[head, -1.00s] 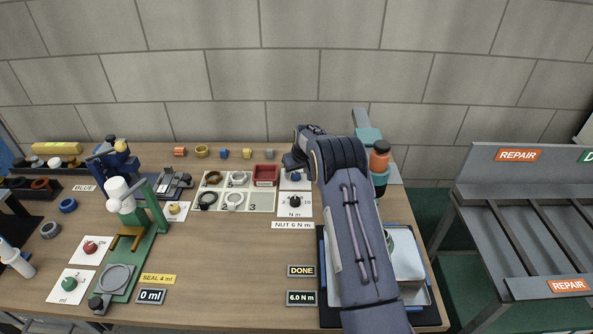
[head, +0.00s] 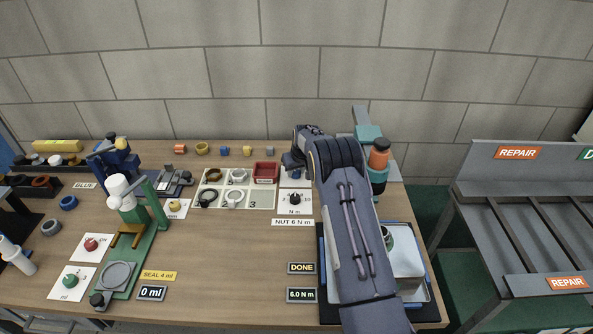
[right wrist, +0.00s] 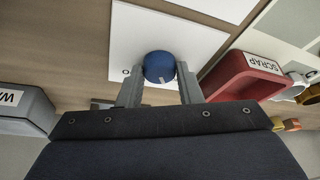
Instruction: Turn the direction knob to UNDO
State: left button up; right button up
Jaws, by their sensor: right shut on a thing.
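The direction knob is a round blue knob (right wrist: 159,66) on a white plate (right wrist: 150,35), seen in the right wrist view. A pale pointer mark on it points toward the bottom of that picture, toward my palm. My right gripper (right wrist: 159,80) is shut on the knob, one grey finger on each side. In the head view the knob's white plate (head: 290,184) sits at the back of the bench, and my right arm and hand (head: 293,162) partly cover it. I cannot read the plate's direction labels. My left gripper is not in view.
A red SCRAP bin (right wrist: 250,75) stands close beside the knob plate. A black torque knob (head: 295,199) sits just in front of it, above the NUT 6 N m label (head: 292,222). Signs read DONE (head: 301,268) and 6.0 N m (head: 301,295). The bench's middle is clear.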

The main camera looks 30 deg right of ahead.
jog(key=m+h+b, duration=0.1)
jog(key=m+b, duration=0.1)
jog(key=m, duration=0.1)
jog(key=shift+a+f, duration=0.1)
jog(key=shift+a, duration=0.05)
jog(key=m+h+b, duration=0.1)
jog(key=m, duration=0.1)
jog(key=m+g+b, duration=0.1)
jog(key=m, duration=0.1)
jog(key=shift+w+a+h, duration=0.1)
jog(key=shift+h, duration=0.3)
jog(key=m+g, duration=0.1)
jog(key=m, duration=0.2)
jog(key=shift+w+h, duration=0.1)
jog(key=shift+h, duration=0.2)
jog(key=shift+m+g, duration=0.7)
jog(key=shift+m, duration=1.1)
jog(key=o, duration=1)
jog(key=shift+a, duration=0.1)
